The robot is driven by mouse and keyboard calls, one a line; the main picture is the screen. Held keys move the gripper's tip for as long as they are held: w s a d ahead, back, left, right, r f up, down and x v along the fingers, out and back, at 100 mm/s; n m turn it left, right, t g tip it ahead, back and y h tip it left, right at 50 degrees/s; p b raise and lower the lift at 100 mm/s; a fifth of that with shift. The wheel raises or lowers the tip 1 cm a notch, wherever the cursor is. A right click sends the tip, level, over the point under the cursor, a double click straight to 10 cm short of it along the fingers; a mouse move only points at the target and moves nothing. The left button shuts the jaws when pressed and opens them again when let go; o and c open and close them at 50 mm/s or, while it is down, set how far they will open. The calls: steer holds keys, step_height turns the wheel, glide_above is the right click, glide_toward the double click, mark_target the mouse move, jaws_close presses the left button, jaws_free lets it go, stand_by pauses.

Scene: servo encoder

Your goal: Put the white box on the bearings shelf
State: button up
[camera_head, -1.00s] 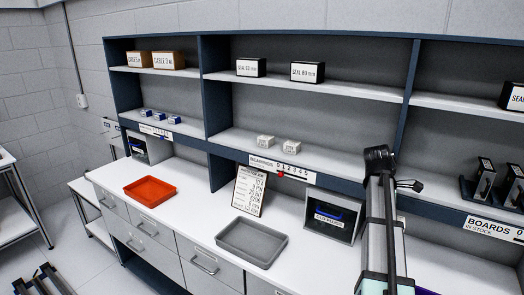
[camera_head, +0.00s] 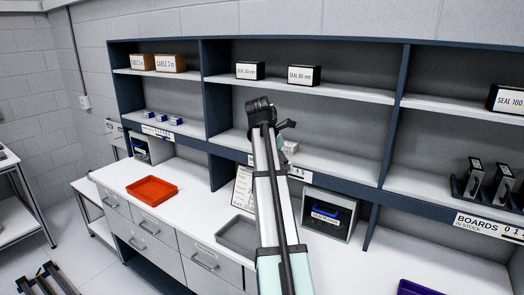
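My gripper (camera_head: 263,110), dark, is at the end of my arm in front of the bearings shelf (camera_head: 335,162), the middle lower bay. My arm hides much of that bay. A small white box (camera_head: 290,147) shows on the shelf just right of my arm; whatever else stands behind the arm is hidden. I cannot see the fingertips clearly, nor whether the gripper holds anything. The bearings label strip (camera_head: 299,174) on the shelf edge is mostly covered by my arm.
Boxed seals (camera_head: 303,75) stand on the shelf above. On the counter are a red tray (camera_head: 152,189), a grey tray (camera_head: 237,236), a sign (camera_head: 242,188) and an old-plugs bin (camera_head: 327,215). A purple tray (camera_head: 418,288) is at lower right. The right part of the bearings shelf looks clear.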

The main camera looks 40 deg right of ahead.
steer(key=shift+w+r, duration=0.25)
steer(key=shift+w+d+r+p, duration=0.1)
steer(key=shift+d+p, duration=0.2)
steer(key=shift+d, duration=0.05)
steer(key=p, duration=0.4)
glide_toward(315, 161)
steer(key=f, duration=0.1)
steer(key=a+f, duration=0.1)
steer(key=f, duration=0.1)
steer(key=shift+f, duration=0.25)
steer(key=d+p, duration=0.2)
steer(key=d, duration=0.2)
steer(key=shift+r, duration=0.1)
steer(key=shift+s+a+f+p, duration=0.25)
steer(key=shift+f+p, duration=0.15)
steer(key=shift+f, duration=0.15)
steer(key=shift+w+f, duration=0.1)
steer(key=shift+f, duration=0.3)
steer(key=shift+f, duration=0.1)
steer(key=o, duration=1.2)
steer(key=shift+o, duration=0.2)
